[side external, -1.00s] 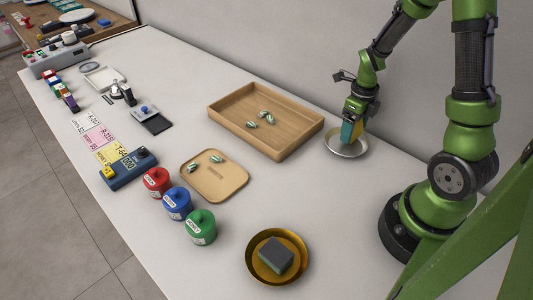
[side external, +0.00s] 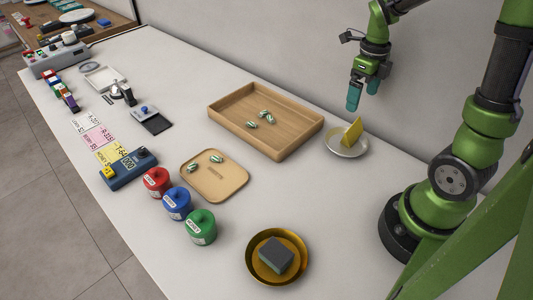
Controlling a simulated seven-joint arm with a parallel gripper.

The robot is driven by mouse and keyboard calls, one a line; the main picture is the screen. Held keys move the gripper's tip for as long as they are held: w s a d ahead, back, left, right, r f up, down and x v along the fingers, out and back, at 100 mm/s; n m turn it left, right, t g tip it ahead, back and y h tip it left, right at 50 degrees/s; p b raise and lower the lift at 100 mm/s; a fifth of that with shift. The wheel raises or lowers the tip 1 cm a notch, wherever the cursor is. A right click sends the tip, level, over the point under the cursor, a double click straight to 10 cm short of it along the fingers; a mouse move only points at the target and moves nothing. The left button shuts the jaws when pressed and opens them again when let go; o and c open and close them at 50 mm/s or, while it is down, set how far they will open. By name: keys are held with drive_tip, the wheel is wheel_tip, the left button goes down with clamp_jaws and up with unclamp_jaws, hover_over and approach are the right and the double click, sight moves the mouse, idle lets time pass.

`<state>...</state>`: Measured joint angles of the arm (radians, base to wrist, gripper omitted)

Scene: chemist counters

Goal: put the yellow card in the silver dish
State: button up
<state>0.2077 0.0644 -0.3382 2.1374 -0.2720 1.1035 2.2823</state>
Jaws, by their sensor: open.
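The yellow card (side external: 352,131) stands tilted in the silver dish (side external: 347,151), at the right of the counter near the wall. Its lower edge is inside the dish. My gripper (side external: 363,95) is above the dish and apart from the card. Its teal fingers point down, are open and hold nothing.
A wooden tray (side external: 228,121) with several striped pieces lies left of the dish. A smaller wooden board (side external: 234,190) holds two more. Red, blue and green jars (side external: 200,228) stand in front. A gold dish (side external: 303,270) holds a dark sponge (side external: 275,255).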

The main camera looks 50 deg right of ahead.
drive_tip(key=s+a+r+n+t+y, duration=0.1)
drive_tip(key=a+r+n+t, duration=0.2)
drive_tip(key=a+n, duration=0.6)
drive_tip(key=s+a+r+n+t+y, duration=0.1)
drive_tip(key=a+r+n+t, duration=0.3)
drive_tip(key=n, duration=1.9)
drive_tip(key=s+a+r, duration=0.1)
drive_tip(key=a+r, duration=0.3)
drive_tip(key=a, duration=0.2)
drive_tip(key=shift+s+a, duration=0.15)
drive_tip(key=shift+s, duration=0.05)
drive_tip(key=shift+c, duration=0.3)
drive_tip(key=shift+c, duration=0.7)
